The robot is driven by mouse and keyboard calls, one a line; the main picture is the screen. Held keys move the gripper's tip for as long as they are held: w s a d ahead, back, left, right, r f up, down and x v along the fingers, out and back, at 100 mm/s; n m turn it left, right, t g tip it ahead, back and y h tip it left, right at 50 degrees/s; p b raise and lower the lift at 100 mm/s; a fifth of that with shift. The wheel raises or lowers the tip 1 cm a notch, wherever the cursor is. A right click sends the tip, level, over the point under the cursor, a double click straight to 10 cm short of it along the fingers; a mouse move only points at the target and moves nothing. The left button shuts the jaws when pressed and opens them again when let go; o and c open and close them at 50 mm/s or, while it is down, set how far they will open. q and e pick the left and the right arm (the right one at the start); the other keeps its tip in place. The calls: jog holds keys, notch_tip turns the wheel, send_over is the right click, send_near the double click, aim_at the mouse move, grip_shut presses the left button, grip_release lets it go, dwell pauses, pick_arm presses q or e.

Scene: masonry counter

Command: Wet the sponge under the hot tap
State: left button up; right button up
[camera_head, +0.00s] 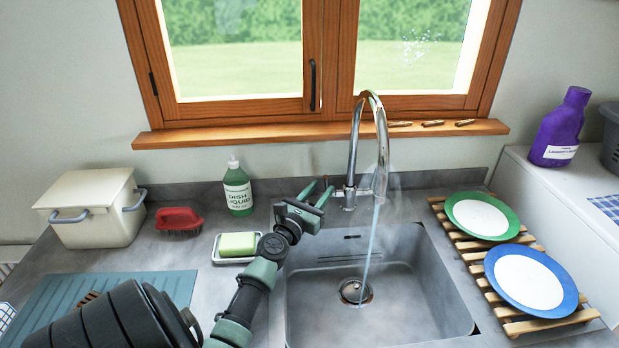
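The green and yellow sponge (238,244) lies in a small pale dish (216,259) on the counter, left of the sink. The chrome tap (354,150) stands behind the sink, and a stream of water (369,250) runs from its spout toward the drain. Faint steam shows around the spout. My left gripper (322,186) is over the back left of the sink, its two green fingers apart with nothing between them. Its tips are close to the left side of the tap base; I cannot tell whether they touch it. My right gripper is out of view.
A dish liquid bottle (237,188), a red brush (179,220) and a cream bin (92,208) stand at the back left. A wooden rack (460,238) with a green-rimmed plate (482,216) and a blue-rimmed plate (531,280) is right of the sink. The sink basin (420,285) holds no dishes.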

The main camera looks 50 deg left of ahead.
pick_arm(q)
jog(key=v, duration=0.8)
jog(key=shift+b, duration=0.45)
